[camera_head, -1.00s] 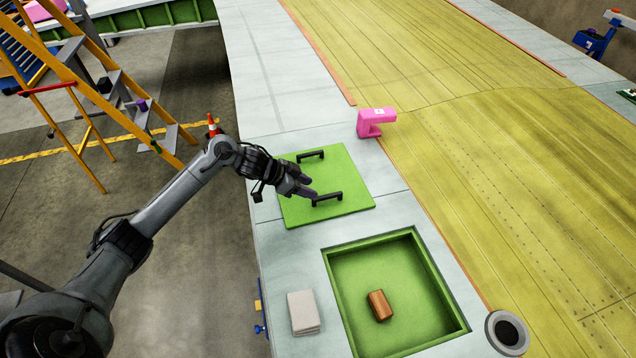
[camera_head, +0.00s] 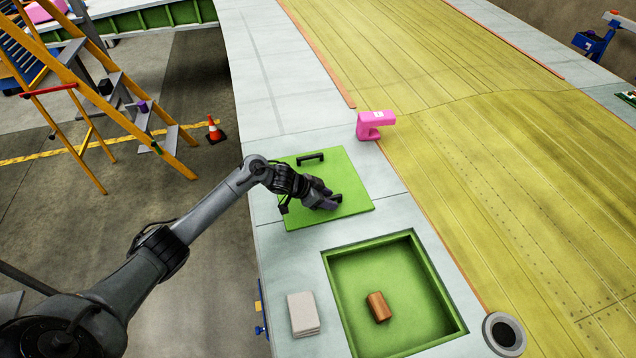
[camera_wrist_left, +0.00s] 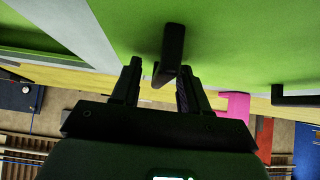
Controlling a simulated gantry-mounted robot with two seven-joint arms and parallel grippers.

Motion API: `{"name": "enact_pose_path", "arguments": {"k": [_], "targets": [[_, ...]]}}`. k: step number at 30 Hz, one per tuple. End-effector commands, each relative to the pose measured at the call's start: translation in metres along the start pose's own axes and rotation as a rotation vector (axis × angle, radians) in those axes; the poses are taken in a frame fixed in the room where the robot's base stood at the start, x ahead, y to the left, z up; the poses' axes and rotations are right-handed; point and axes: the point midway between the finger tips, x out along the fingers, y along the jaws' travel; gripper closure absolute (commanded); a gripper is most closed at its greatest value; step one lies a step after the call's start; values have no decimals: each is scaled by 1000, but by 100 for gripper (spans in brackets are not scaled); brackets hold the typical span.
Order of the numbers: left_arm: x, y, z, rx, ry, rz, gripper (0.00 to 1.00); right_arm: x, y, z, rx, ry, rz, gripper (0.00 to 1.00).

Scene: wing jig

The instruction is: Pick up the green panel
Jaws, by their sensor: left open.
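The green panel (camera_head: 355,179) lies flat on the pale wing surface, with two black handles on top. The far handle (camera_head: 311,157) is clear. My left gripper (camera_head: 334,204) is over the near handle, which it mostly hides in the head view. In the left wrist view the near handle (camera_wrist_left: 172,50) stands between the two open fingers (camera_wrist_left: 160,88) of my left gripper. The fingers are on either side of it and not closed on it. The other handle also shows in the left wrist view (camera_wrist_left: 290,96) at the right. My right gripper is not in view.
A green-walled recess (camera_head: 443,283) in the wing holds a brown block (camera_head: 378,306). A grey cloth stack (camera_head: 303,313) lies left of it. A pink tool (camera_head: 372,124) stands beyond the panel's right corner. A round dark-holed ring (camera_head: 504,334) is at lower right.

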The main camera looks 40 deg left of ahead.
Motion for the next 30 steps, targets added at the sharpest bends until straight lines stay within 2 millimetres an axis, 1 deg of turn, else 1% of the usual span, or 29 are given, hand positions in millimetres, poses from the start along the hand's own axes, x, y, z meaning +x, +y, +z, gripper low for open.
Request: {"name": "enact_pose_path", "arguments": {"k": [4,5,12,13,14,30], "targets": [[0,0,0,0,0,0,55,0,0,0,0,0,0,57],[0,0,0,0,0,0,57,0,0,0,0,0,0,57],[0,0,0,0,0,-1,94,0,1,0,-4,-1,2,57],[0,0,0,0,0,-1,98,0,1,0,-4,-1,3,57],[0,0,0,0,0,-1,100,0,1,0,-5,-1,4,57],[-3,-1,-4,2,4,-3,100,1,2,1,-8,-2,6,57]]}}
